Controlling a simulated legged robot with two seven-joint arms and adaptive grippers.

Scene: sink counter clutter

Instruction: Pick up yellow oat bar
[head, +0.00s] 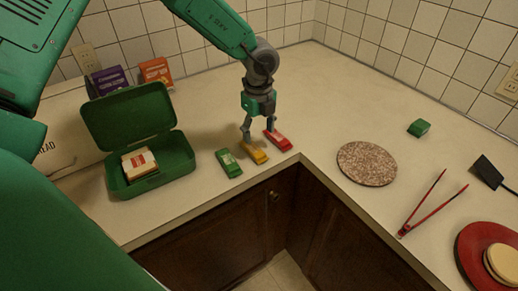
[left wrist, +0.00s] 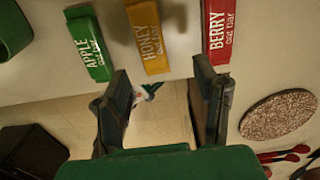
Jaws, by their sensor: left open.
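The yellow honey oat bar (head: 256,153) lies on the counter near its front edge, between a green apple oat bar (head: 229,163) and a red berry oat bar (head: 278,140). My left gripper (head: 257,137) points down over the yellow bar, fingers apart. In the left wrist view, the yellow bar (left wrist: 149,36) lies beyond the space between the open fingertips (left wrist: 160,78), with nothing held. The green bar (left wrist: 89,42) is to its left and the red bar (left wrist: 218,30) to its right. My right gripper is not in view.
An open green lunch box (head: 150,180) holding a sandwich stands at left. A round speckled board (head: 367,164), red tongs (head: 424,208), a red plate (head: 470,262) and a small green block (head: 419,128) are at right. Two boxes stand by the wall.

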